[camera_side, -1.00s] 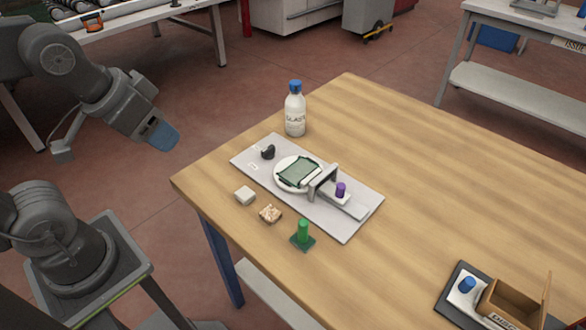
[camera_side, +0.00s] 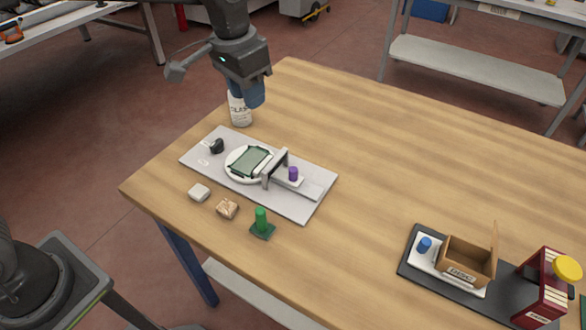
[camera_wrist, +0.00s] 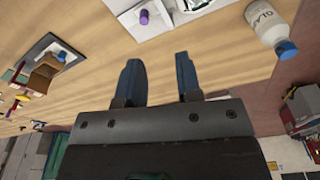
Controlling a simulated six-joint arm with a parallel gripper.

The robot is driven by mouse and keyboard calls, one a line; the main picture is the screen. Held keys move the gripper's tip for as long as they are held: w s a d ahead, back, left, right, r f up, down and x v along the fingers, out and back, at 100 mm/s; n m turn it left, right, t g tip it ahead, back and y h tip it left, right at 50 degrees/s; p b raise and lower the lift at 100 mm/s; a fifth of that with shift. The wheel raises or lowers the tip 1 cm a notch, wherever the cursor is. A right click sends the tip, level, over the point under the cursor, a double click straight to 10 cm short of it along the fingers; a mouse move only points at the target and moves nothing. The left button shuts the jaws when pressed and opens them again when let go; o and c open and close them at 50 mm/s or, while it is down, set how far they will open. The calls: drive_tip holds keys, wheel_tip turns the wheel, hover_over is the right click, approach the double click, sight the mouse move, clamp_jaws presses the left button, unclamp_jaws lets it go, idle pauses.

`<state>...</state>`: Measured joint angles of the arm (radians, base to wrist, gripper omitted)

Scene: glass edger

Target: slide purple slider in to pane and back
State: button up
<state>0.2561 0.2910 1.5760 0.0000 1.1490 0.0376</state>
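The purple slider knob (camera_side: 293,174) stands on a light slide rail at the right part of the grey base plate (camera_side: 310,205). The green glass pane (camera_side: 250,161) lies on a round white disc left of it, with an upright grey bracket (camera_side: 275,167) between pane and knob. In the wrist view the purple knob (camera_wrist: 144,17) shows at the top. My gripper (camera_side: 252,103) is in the air above the back left of the table, in front of the white bottle and apart from the slider. In the wrist view its blue fingers (camera_wrist: 160,75) are spread with nothing between them.
The bottle (camera_side: 240,112) stands behind the plate, its top hidden by my gripper. A wooden box (camera_side: 468,262) is at right. The middle right of the table is clear.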

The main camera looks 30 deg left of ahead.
drive_tip(key=m+g, duration=0.1)
approach(293, 169)
drive_tip(key=f, duration=1)
drive_tip(key=shift+w+d+f, duration=0.15)
drive_tip(key=shift+w+f, duration=0.05)
drive_tip(key=shift+f, duration=0.05)
clamp_jaws()
